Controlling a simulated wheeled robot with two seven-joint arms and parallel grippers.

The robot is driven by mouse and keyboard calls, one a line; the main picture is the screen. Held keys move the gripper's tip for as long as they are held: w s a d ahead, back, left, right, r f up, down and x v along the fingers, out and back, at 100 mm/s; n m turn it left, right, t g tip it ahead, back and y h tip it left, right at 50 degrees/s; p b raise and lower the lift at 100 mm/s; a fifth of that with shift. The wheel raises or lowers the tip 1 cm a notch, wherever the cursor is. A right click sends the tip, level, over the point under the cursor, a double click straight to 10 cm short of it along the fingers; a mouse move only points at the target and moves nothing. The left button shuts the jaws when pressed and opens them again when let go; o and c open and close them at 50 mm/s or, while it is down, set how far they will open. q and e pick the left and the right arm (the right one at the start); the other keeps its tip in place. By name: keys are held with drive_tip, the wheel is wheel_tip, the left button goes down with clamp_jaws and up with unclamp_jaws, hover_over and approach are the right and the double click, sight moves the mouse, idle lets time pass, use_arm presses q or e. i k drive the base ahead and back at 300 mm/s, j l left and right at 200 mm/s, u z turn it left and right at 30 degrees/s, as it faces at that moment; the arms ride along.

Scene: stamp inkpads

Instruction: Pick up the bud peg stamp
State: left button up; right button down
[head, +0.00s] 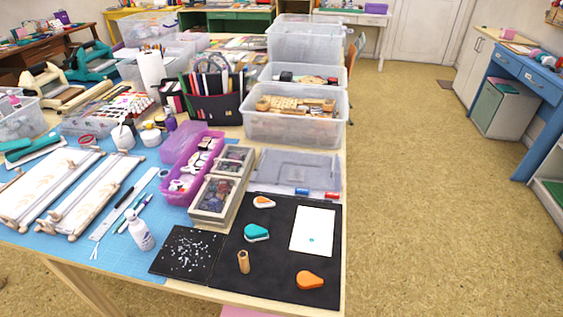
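A small wooden peg (243,262), which looks like the peg stamp, stands on the black mat (275,270) near the table's front edge. Its stamping face cannot be made out. A teal drop-shaped inkpad (256,233) lies behind it, and an orange one (309,280) lies to its right. A smaller orange and white pad (264,202) lies farther back. A white card (313,229) with a small teal mark lies at the mat's right. Neither of my grippers is in view.
A black sheet with white specks (186,254) and a white bottle (140,231) are left of the mat. Shallow boxes (215,198), red and blue markers (317,194) and clear bins (296,128) stand behind. The table's right edge borders open floor (430,200).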

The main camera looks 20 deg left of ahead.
sight(243, 255)
drive_tip(key=j+u, duration=0.1)
drive_tip(key=u, duration=0.35)
drive_tip(key=i+j+u, duration=0.1)
drive_tip(key=u, duration=0.4)
